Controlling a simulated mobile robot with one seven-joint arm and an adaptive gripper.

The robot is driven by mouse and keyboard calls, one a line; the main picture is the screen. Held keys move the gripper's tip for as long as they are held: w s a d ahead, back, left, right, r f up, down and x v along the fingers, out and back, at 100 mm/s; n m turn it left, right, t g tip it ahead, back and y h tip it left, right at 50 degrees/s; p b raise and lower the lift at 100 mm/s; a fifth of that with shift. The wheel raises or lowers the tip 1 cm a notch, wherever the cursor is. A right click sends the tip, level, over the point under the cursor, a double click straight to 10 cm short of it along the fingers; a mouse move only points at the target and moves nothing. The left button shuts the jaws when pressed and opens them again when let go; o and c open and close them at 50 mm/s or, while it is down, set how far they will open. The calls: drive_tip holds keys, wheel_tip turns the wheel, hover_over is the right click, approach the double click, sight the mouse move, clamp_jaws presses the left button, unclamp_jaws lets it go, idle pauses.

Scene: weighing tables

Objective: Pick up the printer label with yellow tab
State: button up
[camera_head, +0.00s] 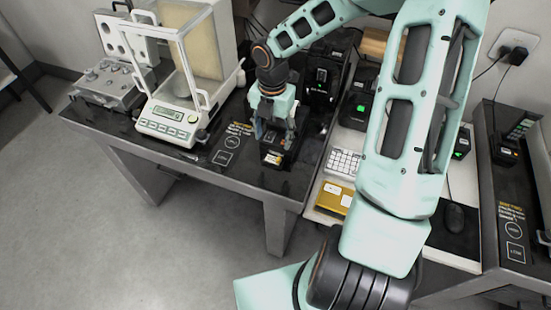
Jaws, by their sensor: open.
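My gripper (274,133) is open and points down over the black weighing table, right of the balance. A small black printer (271,147) is right under its fingertips, partly hidden by them. A small pale label with a yellowish part (273,158) shows at the printer's front, just below the fingers. It is too small to make out its tab clearly. I cannot tell whether the fingers touch the label or hover above it.
A balance with a glass draft shield (168,128) stands left of my gripper. A metal weight case (110,85) is farther left. Black devices (320,85) with green lights stand behind right. A keyboard (342,163) and a yellow box (333,198) lie to the right.

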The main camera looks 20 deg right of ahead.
sight(273, 159)
wheel_tip(273, 159, down, 9)
drive_tip(key=shift+r+b, duration=0.1)
drive_tip(key=shift+b, duration=0.3)
drive_tip(key=shift+c, duration=0.7)
drive_tip(key=c, duration=1.1)
drive_tip(key=shift+c, duration=0.2)
drive_tip(key=shift+w+a+r, duration=0.1)
